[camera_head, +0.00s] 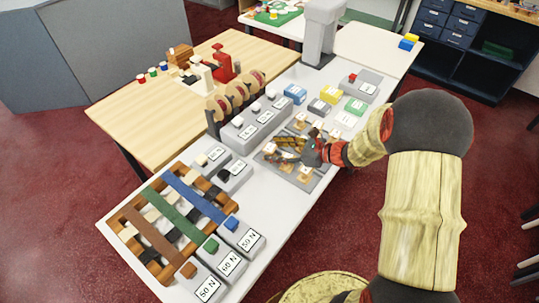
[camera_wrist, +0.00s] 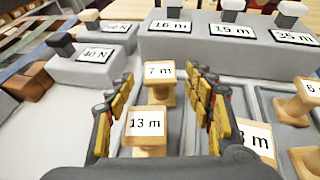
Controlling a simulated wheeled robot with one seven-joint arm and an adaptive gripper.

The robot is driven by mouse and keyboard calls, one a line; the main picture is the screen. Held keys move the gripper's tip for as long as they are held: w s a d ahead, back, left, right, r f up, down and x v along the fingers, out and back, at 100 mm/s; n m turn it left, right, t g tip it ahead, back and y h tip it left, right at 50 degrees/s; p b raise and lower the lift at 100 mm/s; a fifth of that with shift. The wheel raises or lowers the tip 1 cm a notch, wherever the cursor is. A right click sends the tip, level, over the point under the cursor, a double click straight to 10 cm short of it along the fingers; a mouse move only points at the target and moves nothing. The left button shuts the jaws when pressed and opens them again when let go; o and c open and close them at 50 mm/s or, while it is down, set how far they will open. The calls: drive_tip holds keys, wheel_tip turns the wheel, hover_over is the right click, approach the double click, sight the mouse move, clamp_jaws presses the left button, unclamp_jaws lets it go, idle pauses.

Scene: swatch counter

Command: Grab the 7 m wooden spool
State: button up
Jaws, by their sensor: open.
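The 7 m wooden spool (camera_wrist: 160,84) stands upright in the wrist view, a pale wooden reel with a white "7 m" label on top. My gripper (camera_wrist: 160,76) is open, with one yellow-and-dark finger on each side of this spool and gaps visible between. A 13 m spool (camera_wrist: 145,128) stands nearer, also between the fingers. In the head view my gripper (camera_head: 276,148) is over the grey spool tray (camera_head: 306,184) and hides part of it. I cannot single out the 7 m spool there.
Another spool (camera_wrist: 256,138) is partly behind my right finger; more (camera_wrist: 306,102) stand at the right edge. A 40 N block (camera_wrist: 88,66) is at left. Ribbon rack (camera_head: 150,262) lies at the counter's near end.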

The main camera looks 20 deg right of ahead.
drive_tip(key=c, duration=0.3)
drive_tip(key=c, duration=0.9)
